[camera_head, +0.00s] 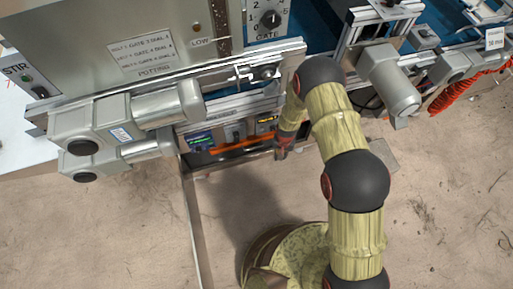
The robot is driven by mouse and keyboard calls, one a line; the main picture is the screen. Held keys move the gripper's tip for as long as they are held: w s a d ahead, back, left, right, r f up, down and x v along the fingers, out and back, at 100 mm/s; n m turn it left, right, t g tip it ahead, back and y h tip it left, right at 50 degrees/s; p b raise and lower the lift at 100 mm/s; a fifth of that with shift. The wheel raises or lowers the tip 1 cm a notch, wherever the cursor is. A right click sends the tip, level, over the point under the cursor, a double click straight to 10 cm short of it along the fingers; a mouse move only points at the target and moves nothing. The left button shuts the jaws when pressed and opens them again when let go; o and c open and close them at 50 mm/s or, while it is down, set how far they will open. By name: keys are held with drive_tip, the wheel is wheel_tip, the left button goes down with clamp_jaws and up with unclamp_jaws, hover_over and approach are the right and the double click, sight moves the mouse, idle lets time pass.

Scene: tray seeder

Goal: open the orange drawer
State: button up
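The orange drawer (236,145) shows as a thin orange strip low on the front of the machine, under a row of small displays. Whether it is shut or slightly out cannot be told from this angle. My arm reaches up from the bottom right and bends down at the machine. My gripper (282,152) is small and dark at the arm's end, just right of the orange strip. Its fingers are too small and partly hidden, so I cannot tell whether they are open or touch the drawer.
Grey motors (130,118) jut out at the left above the drawer's level. Another grey motor (389,80) juts out on the right, with a red coiled hose (462,90) beyond it. A dial marked GATE (270,19) is above. The floor (440,190) at the right is clear.

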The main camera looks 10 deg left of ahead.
drive_tip(key=s+a+f+m+t+y, duration=0.1)
drive_tip(key=s+f, duration=0.3)
drive_tip(key=f, duration=1)
drive_tip(key=s+a+f+m+t+y, duration=0.1)
drive_tip(key=s+f+m+t, duration=0.15)
drive_tip(key=f, duration=1.15)
drive_tip(key=w+a+r+m+t+y+b, duration=0.1)
drive_tip(key=w+a+r+m+t+y, duration=0.1)
drive_tip(key=w+a+t, duration=0.1)
drive_tip(key=w+a+r+m+t+y+b, duration=0.1)
drive_tip(key=w+a+r+m+t+y, duration=0.1)
drive_tip(key=w+a, duration=0.3)
drive_tip(key=w+a+r+m+t+y+b, duration=0.1)
drive_tip(key=w+a+r+m+t+y, duration=0.1)
drive_tip(key=w, duration=0.5)
drive_tip(key=shift+w+a+r+m+t+b, duration=0.2)
drive_tip(key=shift+a+r+m+t, duration=0.3)
drive_tip(key=shift+m+t, duration=0.2)
drive_tip(key=shift+w+a+r+m+t+b, duration=0.2)
drive_tip(key=shift+a+r+m+t, duration=0.2)
drive_tip(key=shift+a+m+t, duration=0.2)
drive_tip(key=shift+w+a, duration=0.25)
drive_tip(key=shift+w, duration=0.3)
drive_tip(key=shift+c, duration=0.4)
clamp_jaws()
